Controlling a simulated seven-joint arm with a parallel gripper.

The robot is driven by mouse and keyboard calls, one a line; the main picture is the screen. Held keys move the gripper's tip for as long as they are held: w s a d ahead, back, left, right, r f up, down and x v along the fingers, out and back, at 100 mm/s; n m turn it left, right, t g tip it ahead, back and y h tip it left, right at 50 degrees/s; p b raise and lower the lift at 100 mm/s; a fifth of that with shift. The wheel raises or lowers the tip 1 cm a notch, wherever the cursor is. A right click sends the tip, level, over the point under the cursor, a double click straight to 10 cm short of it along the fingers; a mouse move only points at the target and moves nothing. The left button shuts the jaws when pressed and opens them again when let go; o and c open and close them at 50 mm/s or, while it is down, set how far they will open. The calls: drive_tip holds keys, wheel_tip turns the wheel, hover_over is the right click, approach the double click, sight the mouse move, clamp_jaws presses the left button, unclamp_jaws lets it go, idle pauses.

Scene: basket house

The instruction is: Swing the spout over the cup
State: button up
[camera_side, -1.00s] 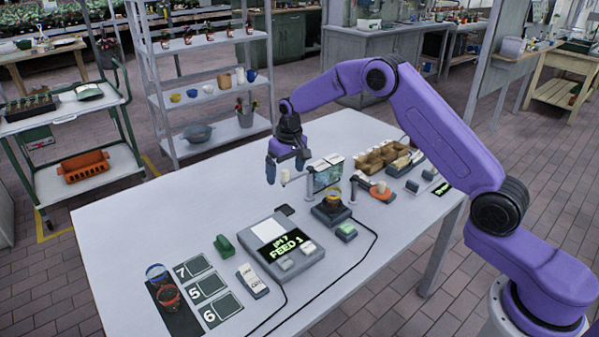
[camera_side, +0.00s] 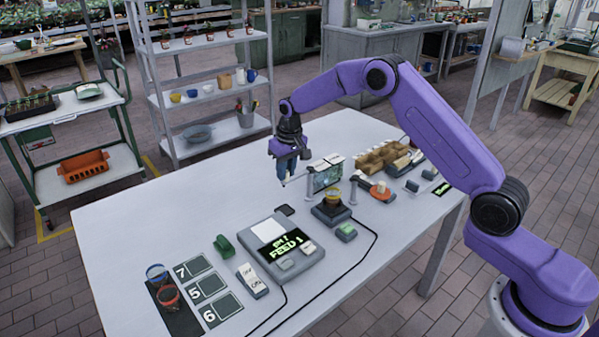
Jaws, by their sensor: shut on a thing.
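My gripper (camera_side: 287,176) points down over the back part of the table, left of the small screen. Its fingers are closed on the handle end of the spout and hide the pale knob there. The spout (camera_side: 300,178) is a thin pale bar running from my fingers right to a slim post (camera_side: 310,190). The cup (camera_side: 333,194) has a yellow rim and stands on a dark square base (camera_side: 331,211), to the right of and nearer than the gripper. The spout's outlet is too small to tell apart.
A small screen (camera_side: 328,175) stands behind the cup. A second post with an orange disc (camera_side: 381,193) is to its right, with cardboard boxes (camera_side: 378,158) behind. A grey console (camera_side: 280,247) lies in front. The table's left part (camera_side: 150,220) is clear.

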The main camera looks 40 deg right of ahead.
drive_tip(key=s, duration=0.2)
drive_tip(key=s+d, duration=0.1)
drive_tip(key=shift+s+d, duration=0.1)
drive_tip(key=shift+s, duration=0.25)
idle(0.5)
drive_tip(key=s+d, duration=0.2)
drive_tip(key=s, duration=0.1)
drive_tip(key=shift+d, duration=0.1)
idle(0.4)
drive_tip(key=shift+s, duration=0.15)
idle(0.3)
drive_tip(key=shift+s+d, duration=0.45)
drive_tip(key=shift+d, duration=0.35)
drive_tip(key=shift+s+d, duration=0.4)
drive_tip(key=shift+d, duration=0.45)
